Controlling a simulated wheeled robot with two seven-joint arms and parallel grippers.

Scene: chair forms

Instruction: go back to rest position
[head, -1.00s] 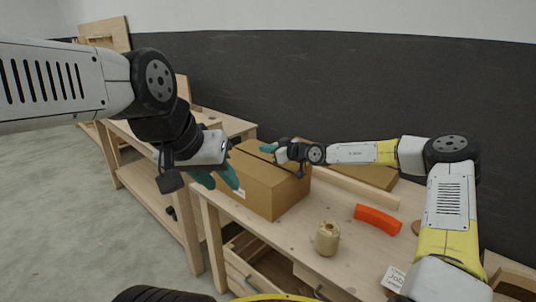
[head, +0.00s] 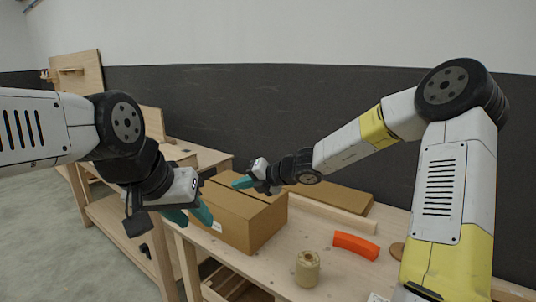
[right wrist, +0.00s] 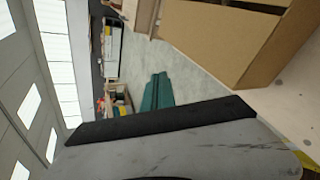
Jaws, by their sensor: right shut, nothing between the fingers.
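My left gripper (head: 190,216) has teal fingers and hangs in front of the left side of a cardboard box, over the table's left edge. Its fingers look spread apart, with nothing seen between them. My right gripper (head: 240,183) has its teal fingers together and empty, pointing left above the cardboard box (head: 233,222). The right gripper's shut fingers also show in the right wrist view (right wrist: 158,92), with the box (right wrist: 222,35) at the upper right, apart from them.
On the wooden table (head: 325,278) stand a beige jar (head: 307,268), an orange curved piece (head: 356,245), a wooden bar (head: 335,213) and a flat cardboard box (head: 338,199). Another bench (head: 205,158) stands behind at the left. Floor is open at the far left.

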